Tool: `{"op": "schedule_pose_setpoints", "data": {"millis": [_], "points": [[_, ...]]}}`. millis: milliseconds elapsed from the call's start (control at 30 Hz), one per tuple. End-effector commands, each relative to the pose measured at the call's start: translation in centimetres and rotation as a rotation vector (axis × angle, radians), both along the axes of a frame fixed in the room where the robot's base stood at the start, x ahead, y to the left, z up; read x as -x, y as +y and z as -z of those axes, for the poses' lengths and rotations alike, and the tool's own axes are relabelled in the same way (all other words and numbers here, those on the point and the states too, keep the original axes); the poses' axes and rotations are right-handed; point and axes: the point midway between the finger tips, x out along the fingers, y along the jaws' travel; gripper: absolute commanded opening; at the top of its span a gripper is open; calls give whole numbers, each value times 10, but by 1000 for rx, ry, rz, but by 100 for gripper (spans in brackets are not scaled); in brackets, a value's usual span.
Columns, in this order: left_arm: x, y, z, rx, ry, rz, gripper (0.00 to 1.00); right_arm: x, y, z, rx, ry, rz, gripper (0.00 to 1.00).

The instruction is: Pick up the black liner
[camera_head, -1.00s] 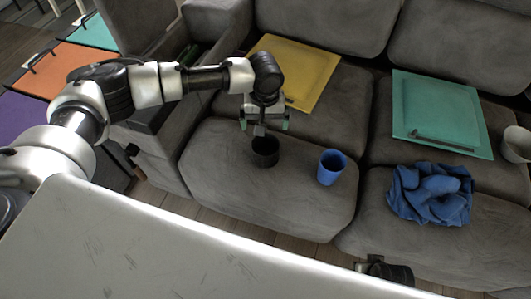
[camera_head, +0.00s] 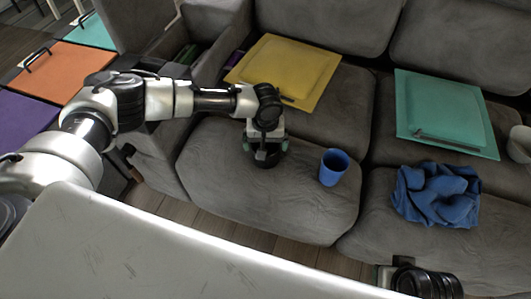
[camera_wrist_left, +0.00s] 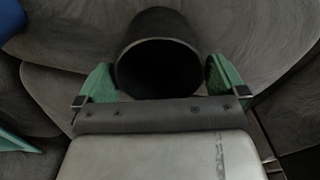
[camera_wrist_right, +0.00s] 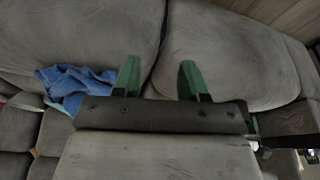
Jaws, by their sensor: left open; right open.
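The black liner (camera_wrist_left: 158,22) is a round, open cup on the grey sofa seat. In the left wrist view its dark mouth faces the camera, between the two green fingers of my left gripper (camera_wrist_left: 158,82). The fingers are open, one on each side of it; I cannot tell whether they touch it. In the head view my left gripper (camera_head: 265,150) covers most of the liner, and only a dark part (camera_head: 266,162) shows beneath. My right gripper (camera_wrist_right: 155,78) is open and empty, its green fingers apart in front of the sofa seats.
A blue cup (camera_head: 333,167) stands just right of the left gripper. A crumpled blue cloth (camera_head: 437,194) lies on the right seat. A yellow panel (camera_head: 285,72) and a teal panel (camera_head: 440,108) lie behind. A light cup (camera_head: 519,144) is at the right edge.

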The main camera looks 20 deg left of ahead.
Motion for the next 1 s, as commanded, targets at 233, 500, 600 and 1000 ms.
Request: {"op": "schedule_pose_setpoints", "data": {"millis": [233,500,600,1000], "points": [[0,0,1,1,0,0,100,1,0,-2,1,-1,0,43],[0,0,1,1,-1,0,63,1,0,-2,1,-1,0,43],[0,0,1,1,-1,0,63,1,0,-2,1,-1,0,43],[-1,0,-14,3,-2,-1,63,-6,1,13,0,6,0,43]]}}
